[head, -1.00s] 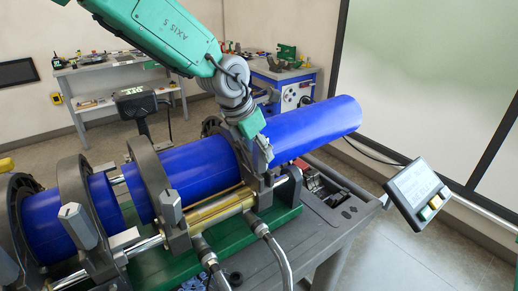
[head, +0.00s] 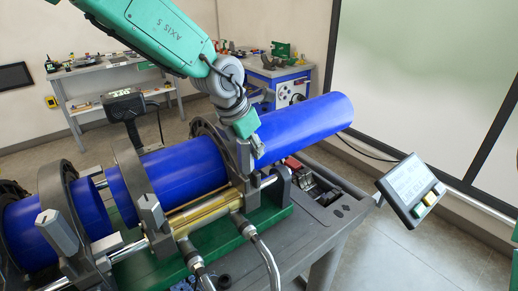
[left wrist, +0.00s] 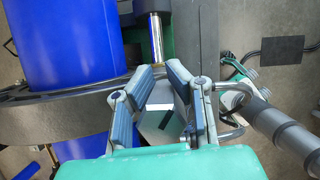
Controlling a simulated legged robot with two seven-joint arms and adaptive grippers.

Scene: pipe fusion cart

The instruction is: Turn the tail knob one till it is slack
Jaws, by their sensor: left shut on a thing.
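The tail knob one, a grey block-like knob (left wrist: 158,124), sits at the rightmost clamp of the pipe fusion cart. In the left wrist view it lies between the blue-padded fingers of my left gripper (left wrist: 161,76), which is shut on it. In the head view my left gripper (head: 256,148) reaches down from the top to the clamp ring (head: 212,133) around the blue pipe (head: 300,125). The fingers mostly hide the knob there. The knob's threads cannot be seen, so its tightness cannot be told. My right gripper is out of view.
Two similar grey knobs (head: 57,230) (head: 149,211) stand on the other clamps. Hoses (head: 267,262) rise at the front of the cart. A control panel (head: 410,190) stands at the right. Workbenches (head: 110,75) are behind, with open floor between.

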